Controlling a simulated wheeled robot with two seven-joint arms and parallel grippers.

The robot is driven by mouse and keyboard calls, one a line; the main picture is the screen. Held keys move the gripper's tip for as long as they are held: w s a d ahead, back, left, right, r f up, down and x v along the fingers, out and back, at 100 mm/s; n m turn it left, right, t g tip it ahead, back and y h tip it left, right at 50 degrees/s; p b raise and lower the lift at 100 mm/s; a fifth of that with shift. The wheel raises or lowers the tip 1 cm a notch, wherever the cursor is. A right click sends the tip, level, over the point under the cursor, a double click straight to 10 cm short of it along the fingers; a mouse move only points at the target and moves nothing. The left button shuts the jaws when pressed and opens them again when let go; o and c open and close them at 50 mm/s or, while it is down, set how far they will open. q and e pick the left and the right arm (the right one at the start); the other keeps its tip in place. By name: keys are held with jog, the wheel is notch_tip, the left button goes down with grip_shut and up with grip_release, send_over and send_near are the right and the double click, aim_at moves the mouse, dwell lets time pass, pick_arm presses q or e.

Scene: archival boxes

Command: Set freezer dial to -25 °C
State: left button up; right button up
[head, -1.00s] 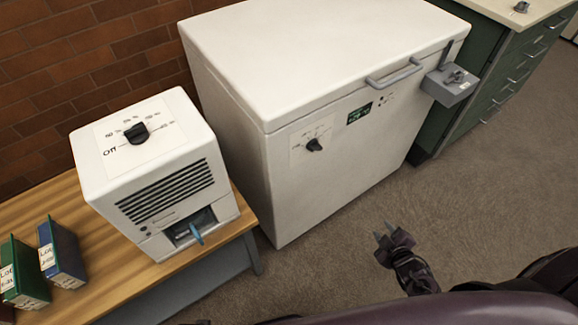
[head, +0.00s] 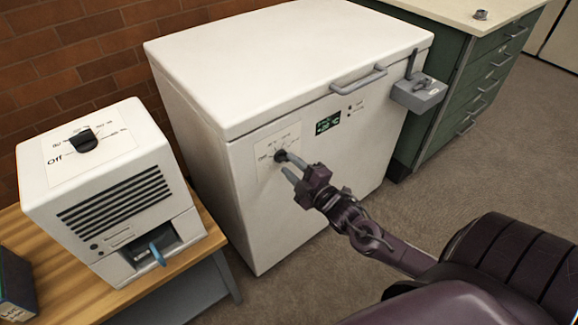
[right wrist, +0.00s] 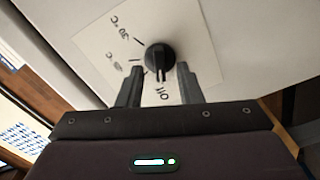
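The white chest freezer (head: 215,190) has a black dial (head: 280,156) on a pale scale plate on its front. My right gripper (head: 287,163) is at the dial. In the right wrist view, its two fingers (right wrist: 159,72) are open, with the tips on either side of the lower part of the dial (right wrist: 160,55). Gaps show between fingers and knob; I cannot tell how close they are in depth. The dial's pointer points down in that view, towards the "Off" mark (right wrist: 162,93). Other scale marks are partly readable. My left gripper is not in view.
A green display (head: 327,122) is right of the dial, its digits too small to read surely.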

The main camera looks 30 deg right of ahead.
jog(key=shift+w, duration=0.6)
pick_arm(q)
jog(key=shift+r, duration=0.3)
pick_arm(e)
grip_shut()
